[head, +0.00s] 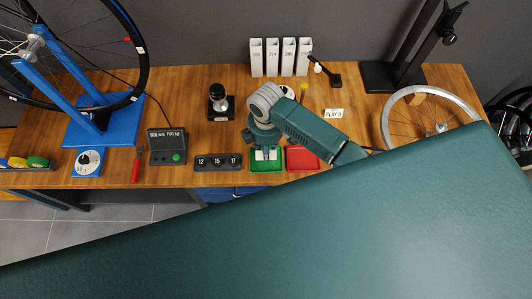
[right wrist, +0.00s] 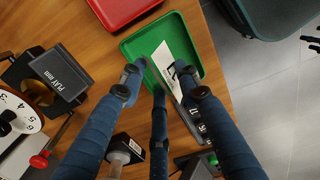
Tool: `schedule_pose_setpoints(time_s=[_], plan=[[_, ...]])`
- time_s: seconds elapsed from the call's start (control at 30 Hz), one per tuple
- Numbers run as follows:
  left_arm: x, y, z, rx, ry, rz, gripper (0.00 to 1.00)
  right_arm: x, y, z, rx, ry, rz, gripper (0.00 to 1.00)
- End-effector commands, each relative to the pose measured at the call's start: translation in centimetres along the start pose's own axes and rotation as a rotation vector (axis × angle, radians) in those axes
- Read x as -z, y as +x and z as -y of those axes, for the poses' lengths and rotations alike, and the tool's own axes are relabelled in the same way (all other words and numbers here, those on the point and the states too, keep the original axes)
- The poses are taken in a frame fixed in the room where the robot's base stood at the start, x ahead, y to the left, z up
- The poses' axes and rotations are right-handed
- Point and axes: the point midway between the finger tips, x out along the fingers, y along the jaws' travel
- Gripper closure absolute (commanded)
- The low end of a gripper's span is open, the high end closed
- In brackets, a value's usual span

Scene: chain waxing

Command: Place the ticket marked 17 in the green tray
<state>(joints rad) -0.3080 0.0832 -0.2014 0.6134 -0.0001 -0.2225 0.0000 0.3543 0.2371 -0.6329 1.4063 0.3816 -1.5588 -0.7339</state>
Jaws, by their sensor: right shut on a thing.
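My right gripper (head: 264,147) is over the green tray (head: 265,167) on the bench. In the right wrist view its fingers (right wrist: 157,80) are shut on a white ticket (right wrist: 174,62), which lies over the inside of the green tray (right wrist: 133,47). The ticket carries a dark mark, partly hidden by a finger, so I cannot read its full number. I cannot tell whether the ticket touches the tray floor. The dark holder (head: 217,162) labelled 12, 15 and 17 stands left of the tray. My left gripper is not in view.
A red tray (head: 301,159) sits right beside the green one. A dark control box (head: 167,147) and a red-handled tool (head: 136,166) lie farther left. White bins (head: 280,57) stand at the back. The bench's front edge is close to the trays.

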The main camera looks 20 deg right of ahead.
Motion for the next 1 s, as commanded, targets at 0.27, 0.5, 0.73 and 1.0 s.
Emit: schedule_pose_setpoints(time_s=[0.27,0.5,0.73,1.0], plan=[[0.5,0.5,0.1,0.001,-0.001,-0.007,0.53,0.0,3.6,0.1,0.002,0.000,0.001,0.77],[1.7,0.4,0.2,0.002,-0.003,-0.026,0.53,0.0,3.9,0.1,0.001,-0.001,0.001,0.77],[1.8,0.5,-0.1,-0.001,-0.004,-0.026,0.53,0.0,4.1,0.1,0.001,0.000,0.001,0.58],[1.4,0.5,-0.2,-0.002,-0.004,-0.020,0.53,0.0,4.1,0.1,0.001,0.000,0.001,0.48]])
